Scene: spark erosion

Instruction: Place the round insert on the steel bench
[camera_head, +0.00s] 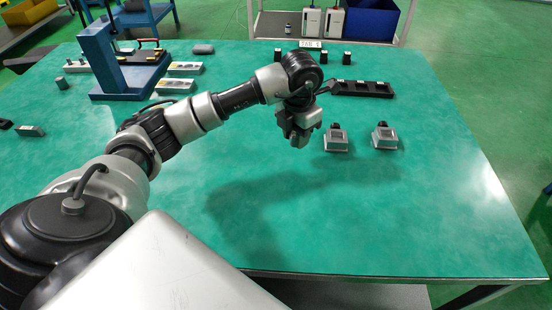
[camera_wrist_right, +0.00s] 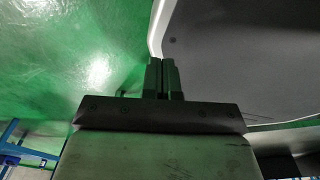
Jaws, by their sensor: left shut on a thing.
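My left gripper (camera_head: 299,136) is over the green-topped steel bench (camera_head: 330,225), pointing down, left of two small grey blocks with dark knobs. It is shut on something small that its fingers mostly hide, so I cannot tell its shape. I cannot pick out the round insert for certain. Small dark cylinders (camera_head: 346,58) stand along the far edge of the bench. My right gripper (camera_wrist_right: 162,78) shows only in the right wrist view, its two fingers close together with nothing seen between them.
Two grey knobbed blocks (camera_head: 336,139) (camera_head: 384,136) and a black slotted tray (camera_head: 361,88) are right of the gripper. A blue press-like stand (camera_head: 128,79) and grey blocks (camera_head: 181,68) are at the back left. The bench's front middle and right are clear.

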